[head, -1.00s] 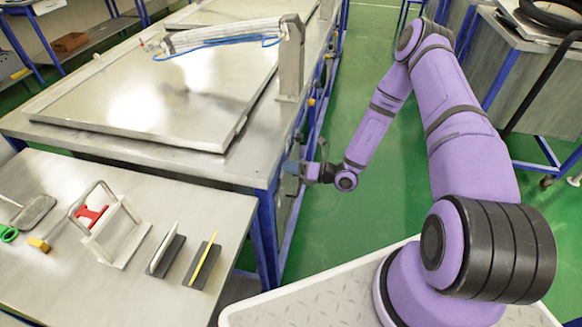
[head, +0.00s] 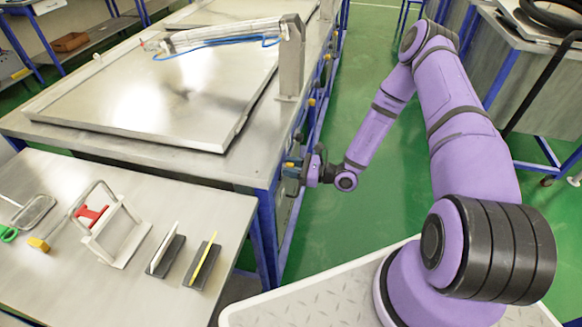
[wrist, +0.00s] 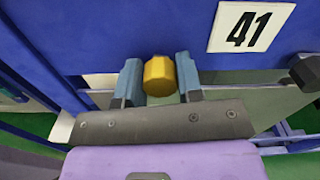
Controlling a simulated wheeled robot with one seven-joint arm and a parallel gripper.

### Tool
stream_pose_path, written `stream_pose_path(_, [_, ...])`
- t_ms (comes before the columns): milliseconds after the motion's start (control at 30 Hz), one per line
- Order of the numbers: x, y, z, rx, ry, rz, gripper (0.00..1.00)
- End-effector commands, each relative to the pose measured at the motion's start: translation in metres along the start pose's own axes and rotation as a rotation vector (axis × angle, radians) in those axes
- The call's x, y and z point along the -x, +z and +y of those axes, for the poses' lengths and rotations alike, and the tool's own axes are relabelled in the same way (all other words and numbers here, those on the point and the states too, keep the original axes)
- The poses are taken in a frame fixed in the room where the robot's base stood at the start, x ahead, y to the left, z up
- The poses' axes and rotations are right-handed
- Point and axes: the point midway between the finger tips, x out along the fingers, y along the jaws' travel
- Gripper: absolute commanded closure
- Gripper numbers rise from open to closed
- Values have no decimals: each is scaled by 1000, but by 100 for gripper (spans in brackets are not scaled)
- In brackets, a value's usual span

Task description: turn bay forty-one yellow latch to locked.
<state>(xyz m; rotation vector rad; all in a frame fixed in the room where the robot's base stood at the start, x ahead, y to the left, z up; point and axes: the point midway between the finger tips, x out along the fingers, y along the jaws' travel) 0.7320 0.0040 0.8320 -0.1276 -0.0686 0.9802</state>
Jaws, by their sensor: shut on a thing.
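The yellow latch (wrist: 159,76) of bay forty-one shows in the wrist view as a faceted yellow knob. The blue-grey fingers of my gripper (wrist: 160,82) stand on either side of it and are shut on it. A white plate marked 41 (wrist: 251,27) is on the blue frame to the right of the latch. In the head view, my gripper (head: 292,170) is at the side of the steel bench, below its top edge. The latch's lock marking is not visible, so I cannot tell its setting.
The steel bench (head: 130,158) carries a large metal lid (head: 110,110) with an arm and blue hose. A side table (head: 60,290) at the lower left holds a red-handled rack and several tools. Green floor (head: 345,215) is open right of the bench.

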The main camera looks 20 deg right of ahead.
Motion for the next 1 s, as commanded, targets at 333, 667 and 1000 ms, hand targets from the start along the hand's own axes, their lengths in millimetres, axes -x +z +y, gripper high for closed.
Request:
stream_pose_path(333, [1, -1, 0, 292, 0, 3, 89])
stream_pose_path(667, [1, -2, -1, 460, -2, 5, 87])
stream_pose_path(1000, [2, -2, -3, 510, -5, 8, 86])
